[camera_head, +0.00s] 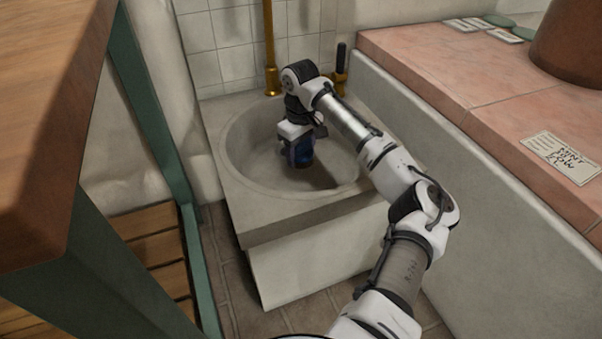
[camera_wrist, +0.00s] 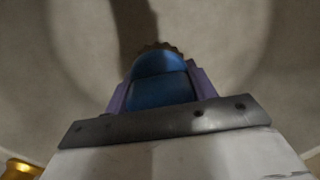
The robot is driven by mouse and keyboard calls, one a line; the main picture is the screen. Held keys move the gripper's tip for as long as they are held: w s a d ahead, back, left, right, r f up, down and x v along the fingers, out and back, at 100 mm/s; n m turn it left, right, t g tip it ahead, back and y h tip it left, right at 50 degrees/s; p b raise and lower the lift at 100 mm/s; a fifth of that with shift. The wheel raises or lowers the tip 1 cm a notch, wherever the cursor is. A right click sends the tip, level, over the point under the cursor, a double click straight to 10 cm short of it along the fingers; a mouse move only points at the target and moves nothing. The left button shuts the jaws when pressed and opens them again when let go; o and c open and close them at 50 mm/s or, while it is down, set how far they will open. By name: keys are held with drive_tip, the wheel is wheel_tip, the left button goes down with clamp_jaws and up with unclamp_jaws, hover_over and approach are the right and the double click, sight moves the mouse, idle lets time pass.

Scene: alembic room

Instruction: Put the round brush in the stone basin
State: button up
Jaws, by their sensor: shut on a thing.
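The stone basin (camera_head: 235,180) is a round grey bowl in a square block, in the middle of the head view. My gripper (camera_head: 298,146) is inside the basin's rim, pointing down, and is shut on the round brush (camera_head: 303,153). The brush shows dark blue there. In the wrist view the brush is a blue body (camera_wrist: 162,88) between my two purple-looking fingers, with a brownish ridged edge at its far end. The pale basin floor (camera_wrist: 225,60) lies beyond it. I cannot tell whether the brush touches the floor.
A brass pipe (camera_head: 270,60) and a brass tap with a dark handle (camera_head: 341,62) stand behind the basin. A pink tiled ledge (camera_head: 430,70) with a card (camera_head: 560,157) runs along the right. A wooden table (camera_head: 50,120) with green legs stands at the left.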

sight(301, 174)
wheel_tip(301, 174, down, 5)
drive_tip(key=shift+f+b, duration=0.2)
drive_tip(key=shift+b, duration=0.9)
drive_tip(key=shift+r, duration=0.1)
drive_tip(key=o, duration=1.1)
drive_tip(key=shift+c, duration=0.2)
wheel_tip(301, 174, up, 12)
drive_tip(key=p, duration=0.5)
